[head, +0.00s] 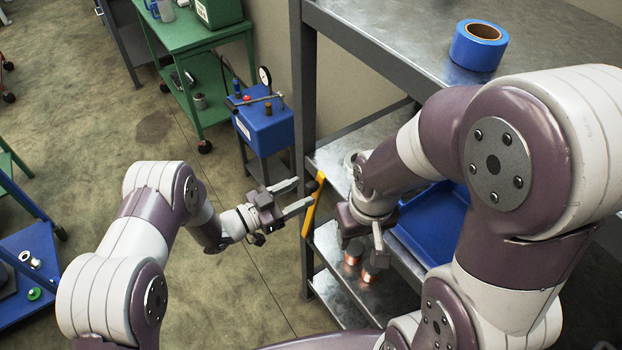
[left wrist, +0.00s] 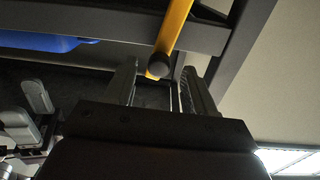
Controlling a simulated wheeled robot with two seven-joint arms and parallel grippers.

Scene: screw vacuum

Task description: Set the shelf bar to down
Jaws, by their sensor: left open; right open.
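The shelf bar (head: 314,205) is a narrow yellow bar at the left post of the metal shelf, slanting in the head view, with a dark round knob near its upper end. In the left wrist view the yellow bar (left wrist: 174,27) comes down from the top edge, and its dark knob (left wrist: 159,65) appears between my fingertips. My left gripper (head: 305,194) is open beside the knob; whether it touches is unclear. It also shows in the left wrist view (left wrist: 158,84). My right gripper (head: 361,238) is open and empty in front of the shelf.
The metal shelf (head: 352,52) carries a blue tape roll (head: 478,45) on top. A blue bin (head: 428,222) and copper-coloured pieces (head: 352,252) are on lower levels, near my right gripper. A blue machine (head: 264,128) stands behind the left gripper.

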